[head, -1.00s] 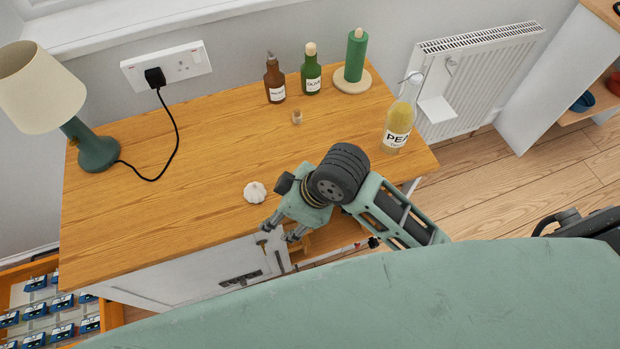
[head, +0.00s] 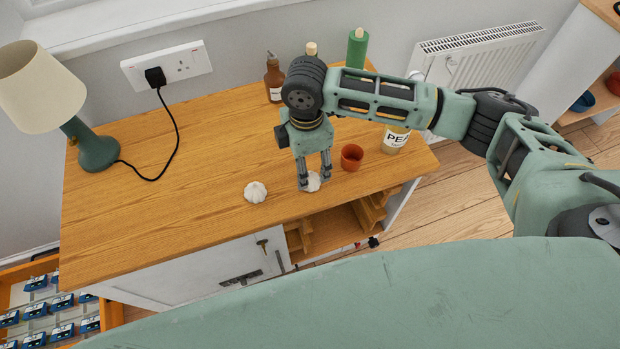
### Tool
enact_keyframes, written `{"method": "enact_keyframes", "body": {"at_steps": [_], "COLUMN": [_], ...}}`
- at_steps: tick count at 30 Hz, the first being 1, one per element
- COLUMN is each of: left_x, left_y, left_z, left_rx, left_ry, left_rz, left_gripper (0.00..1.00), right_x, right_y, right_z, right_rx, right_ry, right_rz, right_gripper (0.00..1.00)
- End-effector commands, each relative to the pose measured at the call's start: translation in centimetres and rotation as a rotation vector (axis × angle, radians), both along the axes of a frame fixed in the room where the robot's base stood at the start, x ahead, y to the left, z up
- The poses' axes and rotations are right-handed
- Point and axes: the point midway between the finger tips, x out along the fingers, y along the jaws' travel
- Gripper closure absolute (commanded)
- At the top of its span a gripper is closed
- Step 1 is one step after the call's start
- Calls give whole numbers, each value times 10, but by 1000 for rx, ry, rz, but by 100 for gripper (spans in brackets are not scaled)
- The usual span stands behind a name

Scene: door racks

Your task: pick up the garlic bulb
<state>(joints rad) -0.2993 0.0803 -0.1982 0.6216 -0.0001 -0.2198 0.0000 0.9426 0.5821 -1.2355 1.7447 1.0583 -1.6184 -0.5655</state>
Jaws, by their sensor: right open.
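Two white garlic bulbs are on the wooden cabinet top. One garlic bulb (head: 255,192) sits in the open near the front edge. The other garlic bulb (head: 312,183) is to its right, partly hidden by the fingers of my right gripper (head: 314,180). My right gripper points down at this second bulb with its fingers apart. Its fingertips overlap the bulb in the picture; I cannot tell whether they touch it. My left gripper is not in view.
A small terracotta pot (head: 352,157) stands close to the right of the gripper. Brown (head: 274,80) and green bottles are at the back. A lamp (head: 95,150) stands left.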

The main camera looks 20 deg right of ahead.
Motion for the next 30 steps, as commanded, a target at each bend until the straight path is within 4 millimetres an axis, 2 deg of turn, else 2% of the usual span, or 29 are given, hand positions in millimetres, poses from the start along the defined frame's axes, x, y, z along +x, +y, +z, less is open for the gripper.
{"method": "enact_keyframes", "body": {"at_steps": [10,19,30], "left_x": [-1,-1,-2], "left_y": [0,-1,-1], "left_z": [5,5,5], "left_rx": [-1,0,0], "left_ry": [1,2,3], "left_rz": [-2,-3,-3], "left_gripper": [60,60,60], "right_x": [-7,-6,-6], "right_y": [-4,-4,-4], "right_z": [-47,-53,-52], "right_rx": [-1,0,0], "right_ry": [0,-1,-1], "right_rz": [0,0,0], "right_gripper": [43,43,74]}}
